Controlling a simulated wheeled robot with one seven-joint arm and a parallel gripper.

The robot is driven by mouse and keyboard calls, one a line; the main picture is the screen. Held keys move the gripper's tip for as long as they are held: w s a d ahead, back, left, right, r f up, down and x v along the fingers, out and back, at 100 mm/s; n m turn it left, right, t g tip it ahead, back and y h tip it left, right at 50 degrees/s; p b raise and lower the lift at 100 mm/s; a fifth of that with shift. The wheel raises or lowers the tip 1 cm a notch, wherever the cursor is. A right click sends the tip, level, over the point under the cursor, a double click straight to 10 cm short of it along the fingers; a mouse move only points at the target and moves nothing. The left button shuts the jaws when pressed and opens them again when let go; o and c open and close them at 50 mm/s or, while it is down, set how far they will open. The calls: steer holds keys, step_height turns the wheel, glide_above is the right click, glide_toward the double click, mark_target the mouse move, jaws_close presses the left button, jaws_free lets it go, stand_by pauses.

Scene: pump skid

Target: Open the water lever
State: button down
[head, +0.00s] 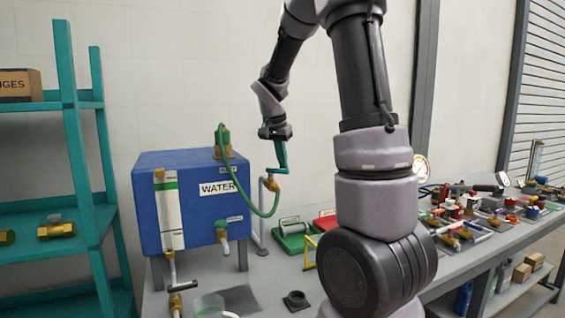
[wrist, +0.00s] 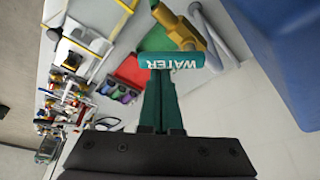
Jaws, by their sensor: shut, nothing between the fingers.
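The water lever is a short teal bar marked "WATER" (wrist: 172,61), seen across the middle of the wrist view. It sits by a brass valve body (wrist: 184,25) on a grey pipe; in the head view the brass valve (head: 272,184) is right of the blue tank. My gripper (wrist: 157,78) has dark teal fingers, shut and empty. Their tips meet the near side of the lever in the wrist view; I cannot tell whether they touch. In the head view my gripper (head: 282,165) points down just above the valve, and the lever blends with the fingers.
The blue tank (head: 190,200) with a WATER label stands left of the valve. A green hose (head: 240,195) loops from its top towards the valve. Green (head: 292,240) and red boxes stand right on the bench. A teal shelf (head: 75,150) is at the far left.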

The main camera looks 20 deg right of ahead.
steer(key=m, duration=0.2)
steer(key=s+a+m+g, duration=0.1)
steer(key=m, duration=0.2)
steer(key=shift+s+a+m+g+h, duration=0.2)
steer(key=shift+m+g+h, duration=0.1)
steer(key=shift+m+h, duration=0.1)
steer(key=shift+d, duration=0.1)
steer(key=shift+w, duration=0.1)
steer(key=shift+w+a, duration=0.4)
steer(key=shift+w, duration=0.25)
steer(key=shift+d, duration=0.1)
step_height(320, 180, up, 9)
steer(key=shift+d+r, duration=0.2)
steer(key=shift+d, duration=0.05)
